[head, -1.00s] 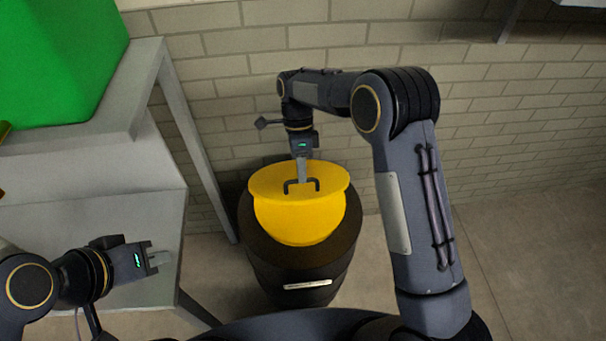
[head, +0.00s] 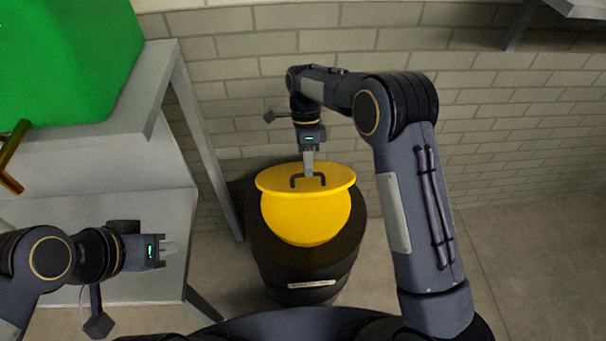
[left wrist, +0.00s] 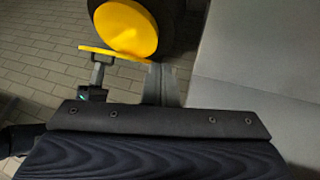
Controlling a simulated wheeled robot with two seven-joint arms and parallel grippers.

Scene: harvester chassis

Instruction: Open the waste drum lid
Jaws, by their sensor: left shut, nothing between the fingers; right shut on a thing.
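The waste drum (head: 300,268) is dark and stands on the floor by the brick wall. Its yellow lid (head: 338,179), with a dark bar handle (head: 297,181), is tilted up over a round yellow area (head: 305,218) on the drum's top. In the left wrist view the lid (left wrist: 120,55) shows nearly edge-on, raised from the drum's yellow round face (left wrist: 125,28). My right gripper (head: 308,175) reaches down from behind and is shut on the lid's handle. My left gripper (head: 170,248) is shut and empty, left of the drum and apart from it.
A grey bench (head: 120,110) with a large green box (head: 70,60) stands at the left, its leg close to the drum. A brownish-gold bar (head: 12,158) shows at the left edge. Floor to the right of the drum is clear.

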